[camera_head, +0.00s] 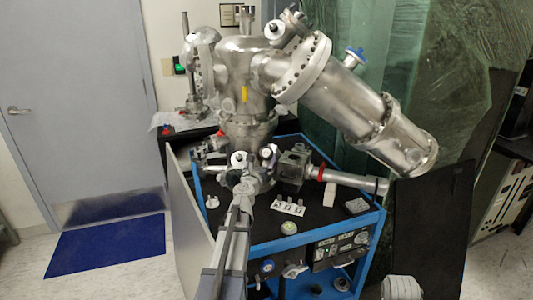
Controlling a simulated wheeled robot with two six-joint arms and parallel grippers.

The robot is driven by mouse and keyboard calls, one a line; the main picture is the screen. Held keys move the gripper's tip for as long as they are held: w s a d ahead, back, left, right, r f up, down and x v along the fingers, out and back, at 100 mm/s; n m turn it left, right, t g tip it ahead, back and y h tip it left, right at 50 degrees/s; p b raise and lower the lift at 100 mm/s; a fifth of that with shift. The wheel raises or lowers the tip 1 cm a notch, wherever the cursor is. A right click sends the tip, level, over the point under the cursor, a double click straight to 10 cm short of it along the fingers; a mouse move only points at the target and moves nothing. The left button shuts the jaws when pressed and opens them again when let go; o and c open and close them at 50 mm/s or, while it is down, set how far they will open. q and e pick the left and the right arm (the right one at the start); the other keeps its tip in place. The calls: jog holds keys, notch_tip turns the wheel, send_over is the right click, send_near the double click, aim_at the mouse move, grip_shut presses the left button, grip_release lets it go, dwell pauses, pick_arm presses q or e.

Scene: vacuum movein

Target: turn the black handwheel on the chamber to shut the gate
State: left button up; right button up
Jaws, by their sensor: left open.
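The steel vacuum chamber (245,70) stands on the blue-framed cart, with a large flanged tube reaching to the right. My left arm comes up from the bottom, and my left gripper (246,184) is at the small valves and fittings low on the chamber's front. It is open. A dark rounded part, seemingly the black handwheel (231,178), shows just left of the gripper and is partly covered by it. I cannot tell whether they touch. The gate itself is not visible.
The cart's black top (325,212) holds small parts, a labelled white plate (288,206) and a grey block (357,206). A horizontal tube with a red ring (320,172) crosses its right side. A blue mat (108,244) lies on the floor at left.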

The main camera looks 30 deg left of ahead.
aim_at(266, 153)
pick_arm(q)
jog(key=x, duration=0.5)
jog(key=shift+w+a, duration=0.1)
jog(key=shift+w, duration=0.3)
jog(key=c, duration=1.4)
